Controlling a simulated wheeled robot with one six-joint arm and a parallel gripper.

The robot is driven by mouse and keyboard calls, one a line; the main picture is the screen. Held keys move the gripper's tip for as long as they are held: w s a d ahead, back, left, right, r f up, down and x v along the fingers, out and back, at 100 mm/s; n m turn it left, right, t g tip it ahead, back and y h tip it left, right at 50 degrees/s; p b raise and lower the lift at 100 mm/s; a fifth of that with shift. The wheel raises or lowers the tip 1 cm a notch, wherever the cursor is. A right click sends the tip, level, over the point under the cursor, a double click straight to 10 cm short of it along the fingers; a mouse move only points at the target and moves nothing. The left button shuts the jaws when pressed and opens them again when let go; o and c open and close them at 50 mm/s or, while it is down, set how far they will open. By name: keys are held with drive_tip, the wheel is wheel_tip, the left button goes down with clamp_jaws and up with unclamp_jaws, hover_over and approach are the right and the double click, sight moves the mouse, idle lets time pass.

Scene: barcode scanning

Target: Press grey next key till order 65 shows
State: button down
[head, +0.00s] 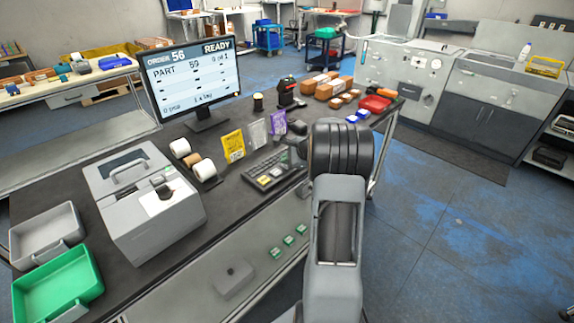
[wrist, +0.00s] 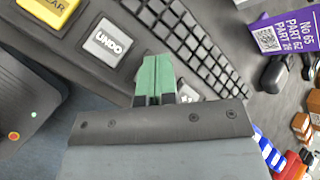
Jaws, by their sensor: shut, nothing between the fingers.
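The monitor (head: 192,78) in the head view reads ORDER 56, READY, PART 59. The black keyboard (head: 262,170) lies on the bench in front of the cards. In the wrist view, a grey UNDO key (wrist: 110,42) and a yellow key (wrist: 46,5) ending in "AR" lie left of my fingers. Another grey key (wrist: 187,92) shows just right of the fingers, mostly hidden by my gripper, its label unreadable. My gripper (wrist: 154,60) is shut and empty, with green fingertips over the keyboard. I cannot tell whether they touch it. In the head view my arm partly hides the keyboard's right end.
A purple card (wrist: 283,36) reads No 65, PART 62. Yellow, grey and purple cards stand behind the keyboard. Label rolls (head: 205,170) and a grey printer-like box (head: 140,200) stand to its left. Boxes (head: 333,88) and a red tray (head: 375,103) lie at the far right.

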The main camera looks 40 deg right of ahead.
drive_tip(key=shift+r+p, duration=0.35)
drive_tip(key=shift+r, duration=0.3)
drive_tip(key=shift+r, duration=0.1)
drive_tip(key=shift+r+p, duration=1.9)
drive_tip(key=shift+r, duration=0.55)
drive_tip(key=s+f+n, duration=0.1)
drive_tip(key=s+a+f+n+g, duration=0.1)
drive_tip(key=f, duration=0.1)
drive_tip(key=shift+s+n, duration=0.25)
drive_tip(key=shift+n, duration=0.05)
drive_tip(key=s+a+r+n+g+h, duration=0.1)
drive_tip(key=s+a+r+n, duration=0.4)
drive_tip(key=s+a+n, duration=0.5)
drive_tip(key=s+a+r+n+g+h, duration=0.2)
drive_tip(key=s+a+r+n, duration=0.3)
drive_tip(key=s+a+n, duration=0.5)
drive_tip(key=s+a, duration=0.2)
drive_tip(key=a, duration=0.3)
drive_tip(key=shift+a+g, duration=0.2)
drive_tip(key=shift+g, duration=0.1)
